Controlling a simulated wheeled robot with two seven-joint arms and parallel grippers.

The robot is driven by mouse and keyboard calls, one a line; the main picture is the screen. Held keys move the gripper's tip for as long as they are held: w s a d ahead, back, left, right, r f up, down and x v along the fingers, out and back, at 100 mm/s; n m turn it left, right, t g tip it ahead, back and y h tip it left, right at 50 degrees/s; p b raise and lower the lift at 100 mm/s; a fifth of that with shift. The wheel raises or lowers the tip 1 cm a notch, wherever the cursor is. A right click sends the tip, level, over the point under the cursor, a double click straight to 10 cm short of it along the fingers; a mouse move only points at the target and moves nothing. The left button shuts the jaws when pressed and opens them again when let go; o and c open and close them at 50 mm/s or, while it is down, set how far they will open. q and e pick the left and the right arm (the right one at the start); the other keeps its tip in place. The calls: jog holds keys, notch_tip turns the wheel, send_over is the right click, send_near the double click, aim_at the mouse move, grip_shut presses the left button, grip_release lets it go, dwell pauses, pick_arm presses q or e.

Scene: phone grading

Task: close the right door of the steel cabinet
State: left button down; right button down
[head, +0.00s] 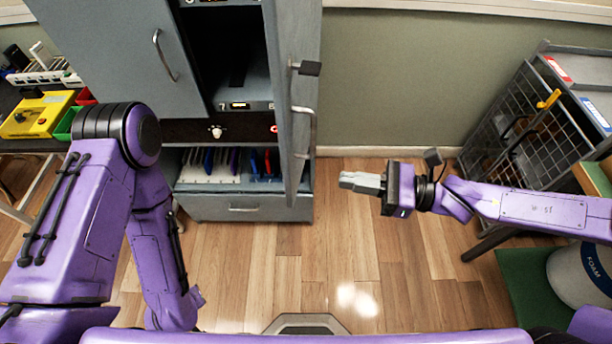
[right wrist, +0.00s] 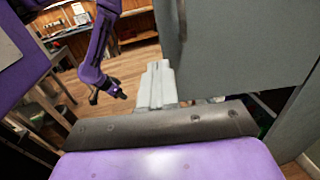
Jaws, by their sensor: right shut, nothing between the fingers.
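The steel cabinet (head: 245,207) is grey-blue and stands ahead. Its right door (head: 297,95) is swung open toward me and shows nearly edge-on, with a bar handle (head: 311,128) on its right-hand face.
Inside the cabinet are shelves and a rack of colored upright items (head: 232,162), above a lower drawer (head: 250,208). A wire-sided rack (head: 535,115) stands at the right, near a white bin (head: 588,272). A yellow device (head: 38,115) sits on the left bench. Wooden floor between is clear.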

aim_at(290, 171)
jog(key=a, duration=0.2)
jog(key=w+a+p, duration=0.1)
jog(key=a, duration=0.5)
jog(key=shift+w+r, duration=0.1)
jog(key=shift+w, duration=0.25)
jog(key=shift+a+p, duration=0.3)
jog(key=shift+a, duration=0.25)
jog(key=shift+w, duration=0.1)
